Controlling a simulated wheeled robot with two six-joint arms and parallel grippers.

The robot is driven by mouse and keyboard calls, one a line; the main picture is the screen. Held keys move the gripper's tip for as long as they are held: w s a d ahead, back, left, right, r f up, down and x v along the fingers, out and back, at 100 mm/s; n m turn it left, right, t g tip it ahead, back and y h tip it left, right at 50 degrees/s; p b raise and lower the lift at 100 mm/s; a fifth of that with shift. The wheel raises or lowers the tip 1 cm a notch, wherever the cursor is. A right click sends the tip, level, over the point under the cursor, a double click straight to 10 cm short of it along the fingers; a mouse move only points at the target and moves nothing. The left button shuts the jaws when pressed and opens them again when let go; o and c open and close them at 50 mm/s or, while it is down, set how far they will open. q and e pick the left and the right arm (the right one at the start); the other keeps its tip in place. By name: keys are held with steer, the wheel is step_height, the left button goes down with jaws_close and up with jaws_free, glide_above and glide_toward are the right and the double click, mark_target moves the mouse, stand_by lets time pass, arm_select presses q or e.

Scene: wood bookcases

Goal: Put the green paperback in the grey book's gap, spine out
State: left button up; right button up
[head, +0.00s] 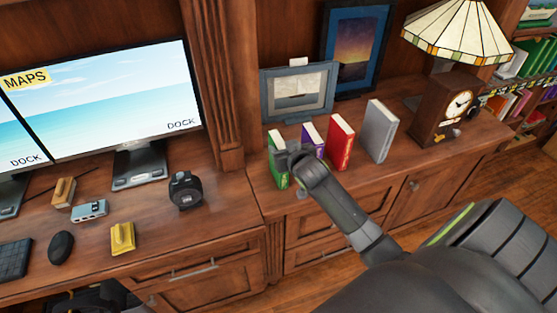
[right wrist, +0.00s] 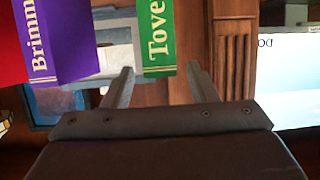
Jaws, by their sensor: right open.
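The green paperback (head: 278,172) stands upright at the left end of a row of books on the cabinet top. Its lettered spine shows in the right wrist view (right wrist: 158,40). My right gripper (head: 288,158) is at this book in the head view, partly covering it. In the right wrist view the open fingers (right wrist: 160,82) lie on either side of the green book's end, with space on both sides. The grey book (head: 381,131) stands upright at the row's right end, with a gap between it and the red book (head: 340,143). My left gripper is out of view.
A purple book (head: 312,139) stands between the green and red books; its spine is in the right wrist view (right wrist: 62,40). Picture frames (head: 298,92) stand behind the row. A clock (head: 446,108) and a lamp (head: 457,32) are right of the grey book.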

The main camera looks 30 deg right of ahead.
steer(key=shift+p+x, duration=0.5)
steer(key=shift+x, duration=1.95)
steer(key=shift+a, duration=0.1)
jaws_close()
steer(key=shift+w+r, duration=0.1)
